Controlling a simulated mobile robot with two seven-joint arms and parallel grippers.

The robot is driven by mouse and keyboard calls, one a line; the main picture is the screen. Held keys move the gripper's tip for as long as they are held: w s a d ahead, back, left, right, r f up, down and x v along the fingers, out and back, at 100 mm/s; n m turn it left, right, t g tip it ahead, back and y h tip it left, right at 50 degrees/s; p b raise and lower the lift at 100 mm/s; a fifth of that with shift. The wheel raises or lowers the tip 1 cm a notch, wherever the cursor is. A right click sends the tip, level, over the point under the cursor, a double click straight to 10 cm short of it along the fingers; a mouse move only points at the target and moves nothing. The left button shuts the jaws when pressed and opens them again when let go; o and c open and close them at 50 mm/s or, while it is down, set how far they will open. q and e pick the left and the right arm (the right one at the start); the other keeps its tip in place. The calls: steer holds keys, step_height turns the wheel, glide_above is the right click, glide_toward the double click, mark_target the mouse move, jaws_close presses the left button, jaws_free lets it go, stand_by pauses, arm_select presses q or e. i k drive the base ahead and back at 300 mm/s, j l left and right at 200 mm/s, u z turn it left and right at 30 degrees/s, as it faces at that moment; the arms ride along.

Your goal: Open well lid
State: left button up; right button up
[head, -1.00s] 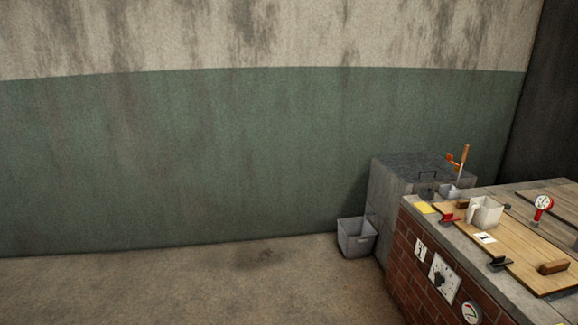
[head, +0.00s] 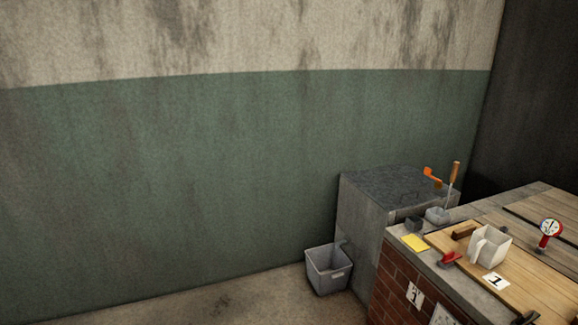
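A brick-sided station stands at the lower right. On its top lies a flat wooden lid (head: 515,285), apparently shut, with a brown wooden block handle (head: 464,231) near its far end. A red clamp (head: 449,259) sits at the lid's left edge, and part of a black clamp (head: 526,318) shows at the bottom. A pale square jug (head: 490,245) stands on the lid, beside a white card marked 1 (head: 496,281). The lid's near part is cut off by the frame. Neither of my grippers is in view.
A grey block (head: 366,205) stands behind the station against the green wall, and a grey bin (head: 328,268) is on the floor beside it. A red-rimmed dial (head: 550,230) and a yellow card (head: 415,243) are on the station. The floor at left is clear.

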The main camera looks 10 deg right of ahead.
mark_target(392, 190)
steer(key=i+z, duration=0.25)
steer(key=i, duration=1.1)
steer(key=i+j+z, duration=0.1)
steer(key=i+z, duration=0.15)
steer(key=i, duration=0.35)
steer(key=i+j+z, duration=0.3)
steer(key=i, duration=0.3)
steer(key=l, duration=0.1)
